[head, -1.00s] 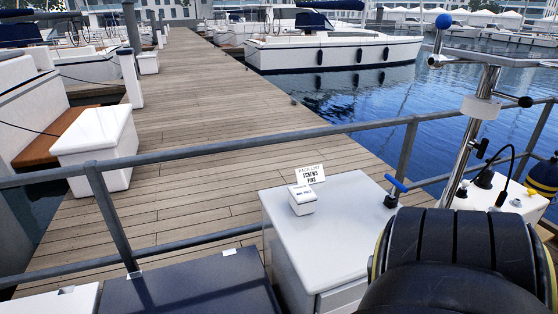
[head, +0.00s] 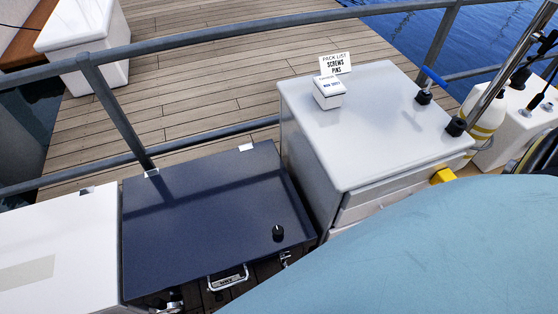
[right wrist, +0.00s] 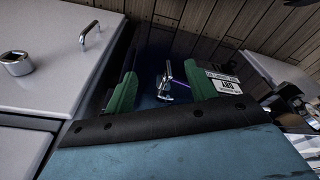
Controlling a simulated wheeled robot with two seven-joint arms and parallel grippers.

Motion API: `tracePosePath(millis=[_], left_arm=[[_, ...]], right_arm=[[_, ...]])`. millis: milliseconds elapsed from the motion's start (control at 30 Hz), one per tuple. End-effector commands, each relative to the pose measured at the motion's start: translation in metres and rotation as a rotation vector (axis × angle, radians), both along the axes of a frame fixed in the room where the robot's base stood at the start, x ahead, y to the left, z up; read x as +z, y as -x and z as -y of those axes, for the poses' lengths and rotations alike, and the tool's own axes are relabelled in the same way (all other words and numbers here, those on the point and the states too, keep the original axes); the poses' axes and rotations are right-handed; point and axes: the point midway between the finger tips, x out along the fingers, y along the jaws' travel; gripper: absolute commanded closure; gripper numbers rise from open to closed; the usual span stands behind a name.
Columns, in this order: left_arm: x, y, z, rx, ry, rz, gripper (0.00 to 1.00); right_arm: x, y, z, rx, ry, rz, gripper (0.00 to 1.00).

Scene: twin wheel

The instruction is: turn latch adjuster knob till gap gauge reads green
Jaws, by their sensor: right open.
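A dark blue chest lid (head: 205,215) fills the lower middle of the head view. A black knob (head: 278,233) stands near its front right corner, and a small metal latch (head: 285,258) sits at the front edge below it. A chrome handle with a plate (head: 228,278) is on the chest's front. I cannot make out a gap gauge or its colour. In the right wrist view, my right gripper (right wrist: 162,90) is open. Its green fingers are either side of a small bright metal fitting (right wrist: 168,82), apart from it as far as I can tell. My left gripper is not in view.
A white cabinet (head: 375,130) with drawers stands right of the chest, bearing a small white box (head: 328,93) and a pack-list card (head: 336,63). A white chest (head: 55,245) is at left. A grey railing (head: 190,45) runs behind. A light blue surface covers the lower right.

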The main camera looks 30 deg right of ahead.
Motion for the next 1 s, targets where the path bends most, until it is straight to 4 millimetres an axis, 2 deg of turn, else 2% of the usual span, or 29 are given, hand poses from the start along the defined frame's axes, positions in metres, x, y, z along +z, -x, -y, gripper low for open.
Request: tracePosePath(millis=[33,100,200,333,400,500,600,667,767,1000], left_arm=[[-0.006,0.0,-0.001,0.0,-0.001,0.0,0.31],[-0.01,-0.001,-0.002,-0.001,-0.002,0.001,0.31],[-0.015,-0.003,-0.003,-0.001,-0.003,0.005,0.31],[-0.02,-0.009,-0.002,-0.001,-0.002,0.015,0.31],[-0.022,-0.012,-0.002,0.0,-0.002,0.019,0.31],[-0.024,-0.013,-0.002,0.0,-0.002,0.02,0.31],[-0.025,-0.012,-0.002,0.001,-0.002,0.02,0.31],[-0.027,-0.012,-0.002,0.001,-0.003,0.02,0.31],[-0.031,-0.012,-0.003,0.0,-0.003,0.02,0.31],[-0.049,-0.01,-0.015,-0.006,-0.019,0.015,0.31]], right_arm=[[0.019,-0.041,0.0,0.038,-0.003,0.027,0.44],[0.047,-0.082,-0.004,0.107,-0.01,0.023,0.44],[0.087,-0.124,-0.009,0.22,-0.008,-0.006,0.44],[0.134,-0.154,-0.009,0.36,0.016,-0.064,0.44],[0.153,-0.16,-0.007,0.42,0.034,-0.097,0.44],[0.17,-0.162,-0.005,0.476,0.054,-0.135,0.44],[0.175,-0.162,-0.003,0.501,0.062,-0.156,0.44],[0.172,-0.161,-0.003,0.505,0.064,-0.161,0.44],[0.158,-0.16,-0.003,0.504,0.063,-0.164,0.44],[0.106,-0.16,-0.003,0.502,0.063,-0.163,0.44]])
